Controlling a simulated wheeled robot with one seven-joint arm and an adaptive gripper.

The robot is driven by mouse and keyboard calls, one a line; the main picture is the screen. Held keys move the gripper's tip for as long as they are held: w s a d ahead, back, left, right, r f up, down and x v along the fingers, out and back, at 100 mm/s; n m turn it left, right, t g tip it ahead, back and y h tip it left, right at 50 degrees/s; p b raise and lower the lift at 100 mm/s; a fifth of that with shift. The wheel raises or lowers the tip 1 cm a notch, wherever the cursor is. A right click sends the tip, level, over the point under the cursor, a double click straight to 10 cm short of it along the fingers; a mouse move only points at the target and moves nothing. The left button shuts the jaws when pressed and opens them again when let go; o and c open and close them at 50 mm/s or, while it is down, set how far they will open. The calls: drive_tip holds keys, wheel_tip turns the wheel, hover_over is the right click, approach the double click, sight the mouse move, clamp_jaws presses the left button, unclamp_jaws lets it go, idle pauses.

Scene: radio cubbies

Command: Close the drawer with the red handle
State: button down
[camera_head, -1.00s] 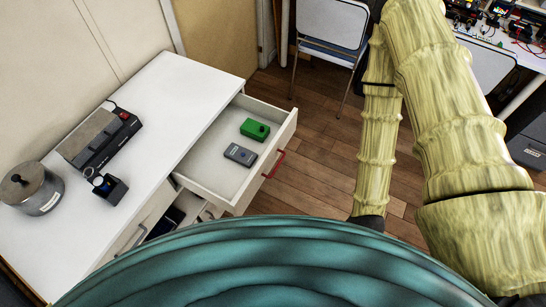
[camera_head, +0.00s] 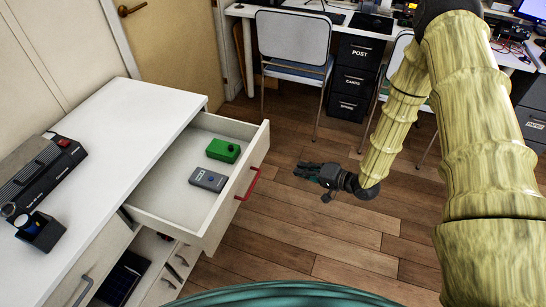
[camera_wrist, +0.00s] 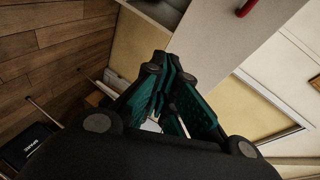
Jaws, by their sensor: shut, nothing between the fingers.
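The open drawer (camera_head: 178,222) sticks out of the white cabinet (camera_head: 108,125) on the left in the head view. Its red handle (camera_head: 248,184) is on the front panel, and part of it shows at the top of the wrist view (camera_wrist: 246,6). A green box (camera_head: 223,150) and a grey device (camera_head: 208,179) lie inside the drawer. My gripper (camera_head: 300,170) is to the right of the drawer front, over the wooden floor, apart from the handle. It is shut and empty. Its teal-padded fingers fill the middle of the wrist view (camera_wrist: 170,118).
A black device (camera_head: 38,175) and a small dark block (camera_head: 40,232) stand on the cabinet top. Below the drawer are an open shelf (camera_head: 130,270) and other drawers. A chair (camera_head: 293,45) and a desk with a black file cabinet (camera_head: 355,75) stand behind. Floor between is clear.

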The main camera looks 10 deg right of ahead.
drive_tip(key=w+d+r+y+b, duration=0.1)
drive_tip(key=w+d+y+b, duration=0.2)
drive_tip(key=y+b, duration=0.1)
drive_tip(key=g+y, duration=0.1)
approach(265, 144)
drive_tip(key=x, duration=0.7)
drive_tip(key=shift+w+b, duration=0.1)
drive_tip(key=shift+b, duration=0.3)
